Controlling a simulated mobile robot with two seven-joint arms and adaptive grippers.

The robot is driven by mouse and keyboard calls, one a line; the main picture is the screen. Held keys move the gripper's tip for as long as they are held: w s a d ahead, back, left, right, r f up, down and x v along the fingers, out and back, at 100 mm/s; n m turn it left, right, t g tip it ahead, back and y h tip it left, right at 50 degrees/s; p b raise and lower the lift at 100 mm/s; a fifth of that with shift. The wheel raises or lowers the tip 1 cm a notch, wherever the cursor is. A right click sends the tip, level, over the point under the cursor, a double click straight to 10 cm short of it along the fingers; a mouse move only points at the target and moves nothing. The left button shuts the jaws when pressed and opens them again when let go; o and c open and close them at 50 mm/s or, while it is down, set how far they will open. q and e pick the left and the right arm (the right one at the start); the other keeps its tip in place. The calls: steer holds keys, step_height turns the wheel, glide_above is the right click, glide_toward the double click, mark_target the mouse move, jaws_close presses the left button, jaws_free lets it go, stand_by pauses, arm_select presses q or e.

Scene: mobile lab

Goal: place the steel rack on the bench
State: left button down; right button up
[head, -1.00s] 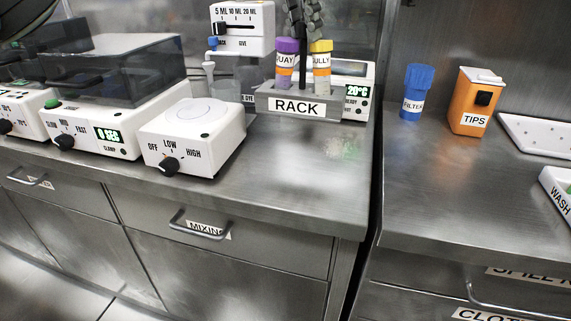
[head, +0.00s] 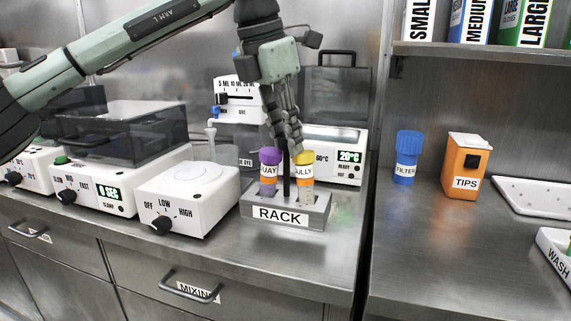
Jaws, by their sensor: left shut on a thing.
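The steel rack (head: 318,214) is a grey block with a RACK label on its front. It is upright at the bench (head: 270,256) surface, near the front right of the left bench; whether its base touches the metal top is hard to tell. It holds a purple-capped tube (head: 268,172) and a yellow-capped tube (head: 305,175), with a dark post between them. My left gripper (head: 285,148) comes down from above and is shut on the rack's post. The fingers partly hide the post's top. My right gripper is not in view.
A white mixer with a LOW/HIGH knob (head: 187,198) stands close to the rack's left. A white 20°C device (head: 345,157) is behind it. A blue filter jar (head: 405,157) and an orange tips box (head: 465,165) stand on the right bench, past a gap. Bare metal lies before the rack.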

mark_target(285, 151)
arm_select(q)
steer(key=shift+f, duration=1.8)
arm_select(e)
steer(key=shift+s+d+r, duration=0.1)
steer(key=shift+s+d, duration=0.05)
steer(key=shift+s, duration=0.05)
arm_select(q)
steer(key=shift+f, duration=0.15)
steer(key=c, duration=1.3)
jaws_free()
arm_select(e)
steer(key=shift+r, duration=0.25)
arm_select(q)
steer(key=shift+r, duration=0.35)
steer(key=shift+v, duration=5.8)
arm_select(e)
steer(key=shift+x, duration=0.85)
arm_select(q)
steer(key=shift+s, duration=0.1)
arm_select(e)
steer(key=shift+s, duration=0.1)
